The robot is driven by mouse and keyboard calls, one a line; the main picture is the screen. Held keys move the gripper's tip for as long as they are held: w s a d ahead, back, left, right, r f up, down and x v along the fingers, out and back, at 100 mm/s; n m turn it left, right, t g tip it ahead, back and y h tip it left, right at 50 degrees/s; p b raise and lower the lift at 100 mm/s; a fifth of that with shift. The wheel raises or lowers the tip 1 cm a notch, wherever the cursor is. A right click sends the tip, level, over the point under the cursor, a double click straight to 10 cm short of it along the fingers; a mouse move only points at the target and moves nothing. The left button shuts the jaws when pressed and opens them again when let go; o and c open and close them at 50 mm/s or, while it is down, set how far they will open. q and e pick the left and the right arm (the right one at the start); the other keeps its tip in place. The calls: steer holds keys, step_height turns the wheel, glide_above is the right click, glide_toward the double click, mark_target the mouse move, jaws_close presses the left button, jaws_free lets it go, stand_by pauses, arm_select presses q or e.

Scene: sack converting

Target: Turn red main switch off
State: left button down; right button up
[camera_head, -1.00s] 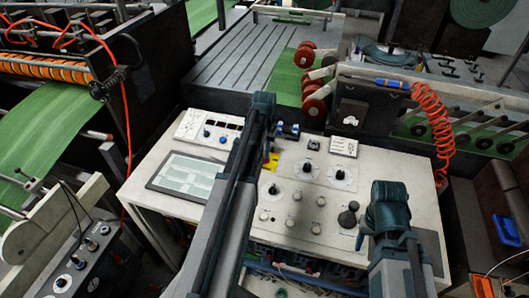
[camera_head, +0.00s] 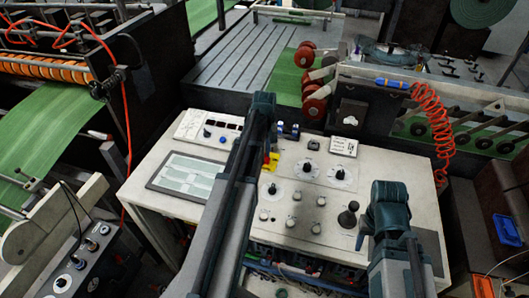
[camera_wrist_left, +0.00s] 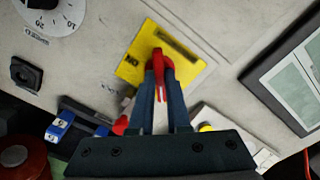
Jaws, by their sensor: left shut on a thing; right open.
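The red main switch (camera_wrist_left: 158,62) sits on a yellow plate (camera_wrist_left: 185,45) on the pale control panel. In the left wrist view my left gripper (camera_wrist_left: 161,76) is shut on the red handle, one dark finger on each side of it. In the head view the yellow plate (camera_head: 266,168) and a bit of red show just right of my left forearm, which hides the rest. My right gripper (camera_head: 361,240) is open and empty, above the front right of the panel, away from the switch.
The panel (camera_head: 165,140) carries a screen (camera_head: 187,177), several knobs (camera_head: 305,169) and a black ball-topped lever (camera_head: 349,216). Blue-topped switches (camera_wrist_left: 60,125) are close to my left gripper. Red rollers (camera_head: 314,108) stand behind the panel, and a coiled red hose (camera_head: 433,120) hangs at its right.

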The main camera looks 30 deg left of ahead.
arm_select(q)
steer(key=shift+n, duration=0.6)
steer(key=c, duration=0.9)
jaws_free()
steer(key=shift+r, duration=0.15)
arm_select(e)
steer(key=shift+r, duration=0.1)
arm_select(q)
step_height(320, 180, up, 14)
steer(key=p, duration=1.4)
steer(key=shift+f, duration=0.25)
arm_select(e)
step_height(320, 180, up, 14)
steer(key=shift+f, duration=0.2)
